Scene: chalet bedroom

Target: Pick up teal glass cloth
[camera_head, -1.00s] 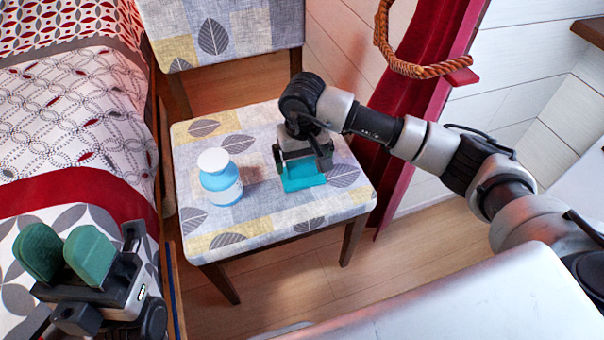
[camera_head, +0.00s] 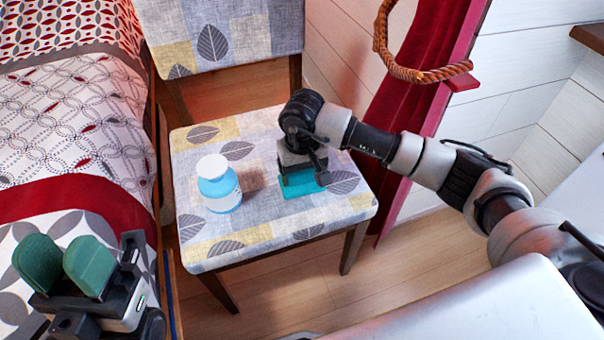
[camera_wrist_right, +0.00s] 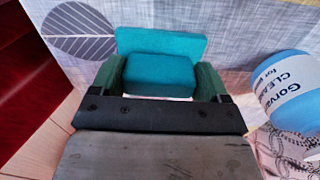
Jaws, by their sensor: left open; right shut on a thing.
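The teal glass cloth (camera_head: 303,183) lies on the patterned seat of the chair, right of the blue bottle. It also shows in the right wrist view (camera_wrist_right: 160,72) as a folded teal block with a flat part behind it. My right gripper (camera_head: 302,176) points down at the cloth. In the right wrist view its green fingers (camera_wrist_right: 160,82) are shut on the cloth, one at each side. My left gripper (camera_head: 64,264) is open and empty, over the bed at the lower left, with its two green fingers apart.
A blue bottle with a white cap (camera_head: 219,184) stands on the seat close to the cloth; it also shows in the right wrist view (camera_wrist_right: 290,92). The chair's backrest (camera_head: 222,36) rises behind. A bed (camera_head: 75,130) is at left, a red curtain (camera_head: 412,90) at right.

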